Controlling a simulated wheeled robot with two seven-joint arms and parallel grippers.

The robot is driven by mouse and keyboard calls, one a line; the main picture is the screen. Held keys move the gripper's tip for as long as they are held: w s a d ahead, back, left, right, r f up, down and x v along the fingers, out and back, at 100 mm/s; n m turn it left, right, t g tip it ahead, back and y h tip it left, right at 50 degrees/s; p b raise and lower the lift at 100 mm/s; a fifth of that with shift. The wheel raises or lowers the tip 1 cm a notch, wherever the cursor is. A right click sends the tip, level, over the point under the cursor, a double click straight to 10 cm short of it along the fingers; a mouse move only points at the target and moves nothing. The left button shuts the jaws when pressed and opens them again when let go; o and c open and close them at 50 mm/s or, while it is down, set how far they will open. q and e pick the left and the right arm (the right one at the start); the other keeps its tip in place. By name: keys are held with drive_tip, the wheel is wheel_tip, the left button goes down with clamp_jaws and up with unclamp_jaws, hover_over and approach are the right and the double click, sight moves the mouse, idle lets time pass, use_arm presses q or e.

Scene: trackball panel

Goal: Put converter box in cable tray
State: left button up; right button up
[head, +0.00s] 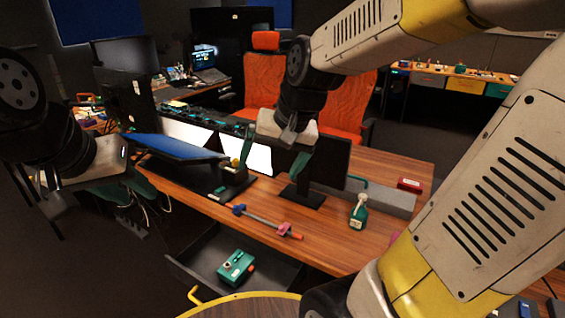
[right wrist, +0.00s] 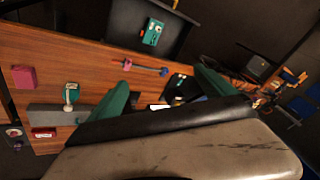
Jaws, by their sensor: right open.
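A green box (head: 237,267) with small knobs lies in an open dark drawer (head: 200,262) below the desk's front edge; it also shows in the right wrist view (right wrist: 153,33). I cannot tell for sure whether it is the converter box. A long grey trough-like piece (head: 385,198), perhaps the cable tray, lies along the desk's right part; it also shows in the right wrist view (right wrist: 52,116). My right gripper (head: 272,170) is open and empty above the desk, near the monitor. My left gripper (head: 112,185) is at the desk's left end, its fingers unclear.
A small monitor (head: 322,165), a green-and-white device (head: 358,212), a red box (head: 410,185) and a clamp-like bar (head: 262,222) are on the wooden desk (head: 330,248). A blue tilted panel (head: 175,147) stands at the left. Orange chairs (head: 270,85) stand behind. The desk's front middle is fairly clear.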

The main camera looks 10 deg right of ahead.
drive_tip(key=s+d+r+n+t, duration=0.1)
drive_tip(key=s+d+r+n, duration=0.1)
drive_tip(key=s, duration=0.6)
drive_tip(key=shift+s+d+r+t+h, duration=0.3)
drive_tip(key=shift+d+r+t, duration=0.1)
drive_tip(key=shift+d+r, duration=0.3)
drive_tip(key=shift+a, duration=0.15)
